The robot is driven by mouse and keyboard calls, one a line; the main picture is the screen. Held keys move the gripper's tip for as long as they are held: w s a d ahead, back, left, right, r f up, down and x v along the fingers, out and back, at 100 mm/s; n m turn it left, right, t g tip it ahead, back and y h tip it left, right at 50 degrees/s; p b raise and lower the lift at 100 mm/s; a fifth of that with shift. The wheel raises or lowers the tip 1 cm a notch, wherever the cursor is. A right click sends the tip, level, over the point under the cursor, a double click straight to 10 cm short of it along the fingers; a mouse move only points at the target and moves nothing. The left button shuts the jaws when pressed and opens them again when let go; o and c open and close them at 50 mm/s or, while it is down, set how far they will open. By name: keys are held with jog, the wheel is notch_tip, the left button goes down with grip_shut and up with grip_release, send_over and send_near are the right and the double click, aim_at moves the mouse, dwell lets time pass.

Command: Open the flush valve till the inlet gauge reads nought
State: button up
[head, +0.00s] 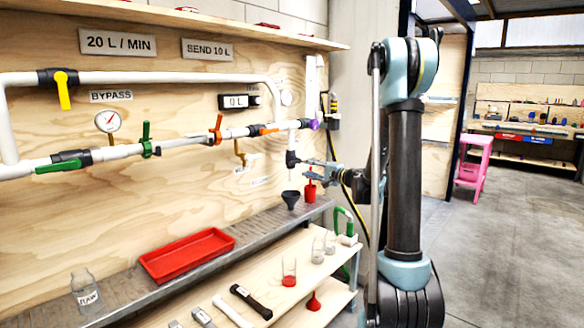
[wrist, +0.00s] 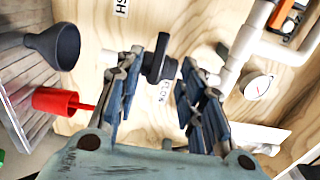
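A black valve fitting (head: 292,159) hangs on a short pipe drop at the right end of the white pipework. My gripper (head: 307,165) is just right of it in the head view. In the wrist view the black valve knob (wrist: 160,64) lies between my open fingers (wrist: 165,88), with a gap visible on both sides.
A red tray (head: 187,256) and a glass jar (head: 85,290) are on the grey bench. Green (head: 146,139) and orange (head: 217,130) valve handles are farther left.

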aim_at(292, 164)
jog(key=x, duration=1)
jog(key=shift+w+a, duration=0.25)
jog(key=shift+a, duration=0.05)
jog(key=shift+c, duration=0.6)
grip_shut()
